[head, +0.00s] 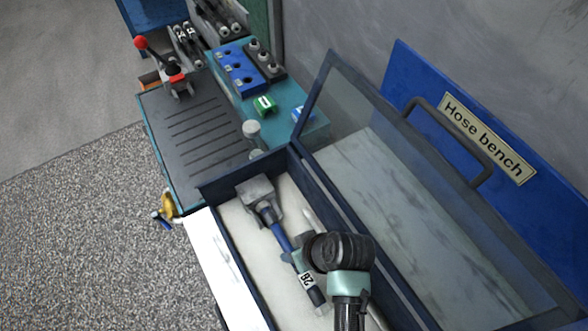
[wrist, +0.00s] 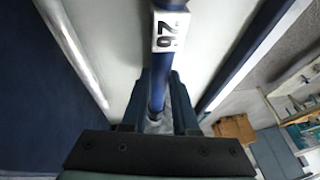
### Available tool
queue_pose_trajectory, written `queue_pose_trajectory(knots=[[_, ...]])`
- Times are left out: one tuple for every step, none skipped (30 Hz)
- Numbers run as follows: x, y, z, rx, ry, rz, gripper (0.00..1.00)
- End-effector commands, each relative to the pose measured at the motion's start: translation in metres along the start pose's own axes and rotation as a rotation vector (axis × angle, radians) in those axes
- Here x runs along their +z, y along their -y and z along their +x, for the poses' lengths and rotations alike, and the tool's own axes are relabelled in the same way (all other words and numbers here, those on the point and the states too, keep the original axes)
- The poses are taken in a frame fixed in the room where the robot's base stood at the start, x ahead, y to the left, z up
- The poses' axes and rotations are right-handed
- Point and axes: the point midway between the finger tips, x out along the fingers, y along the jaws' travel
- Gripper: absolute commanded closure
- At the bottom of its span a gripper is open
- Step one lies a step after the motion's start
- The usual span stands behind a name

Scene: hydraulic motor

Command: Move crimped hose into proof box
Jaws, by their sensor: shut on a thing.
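My gripper (head: 300,258) is inside the box, shut on the hose just above the label. In the wrist view the hose (wrist: 158,88) runs between both fingers of my gripper (wrist: 157,105).
The raised clear lid (head: 400,190) with a dark handle (head: 450,140) stands at the right, before the blue Hose bench board (head: 545,150). A slotted dark tray (head: 200,130) and a teal block with fittings (head: 285,95) lie beyond the box. A pale rod lies beside the hose.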

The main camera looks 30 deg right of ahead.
Motion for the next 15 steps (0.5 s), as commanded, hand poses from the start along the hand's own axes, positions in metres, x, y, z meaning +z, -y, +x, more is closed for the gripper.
queue_pose_trajectory(knots=[[-0.0001,-0.0003,0.0011,0.000,-0.002,-0.001,1.00],[0.0001,-0.0004,0.0017,0.000,-0.002,-0.001,1.00],[0.0005,-0.0005,0.0024,0.000,-0.002,-0.001,1.00],[0.0007,-0.0007,0.0029,0.000,-0.002,-0.001,1.00],[0.0010,-0.0008,0.0035,0.000,-0.002,0.000,1.00],[0.0013,-0.0009,0.0042,0.000,-0.002,0.000,1.00],[0.0012,-0.0009,0.0042,0.000,-0.002,0.000,0.71],[0.0010,-0.0009,0.0037,0.000,-0.002,-0.001,0.65],[0.0010,-0.0009,0.0037,0.000,-0.002,0.000,0.58],[0.0011,-0.0009,0.0037,0.000,-0.002,0.000,0.53],[0.0012,-0.0010,0.0037,0.001,-0.002,0.000,0.47],[0.0013,-0.0011,0.0037,0.001,-0.001,0.000,0.40],[0.0014,-0.0013,0.0037,0.001,-0.001,0.000,0.37],[0.0015,-0.0015,0.0038,0.002,-0.001,0.000,0.37],[0.0016,-0.0018,0.0038,0.002,-0.001,0.001,0.37]])
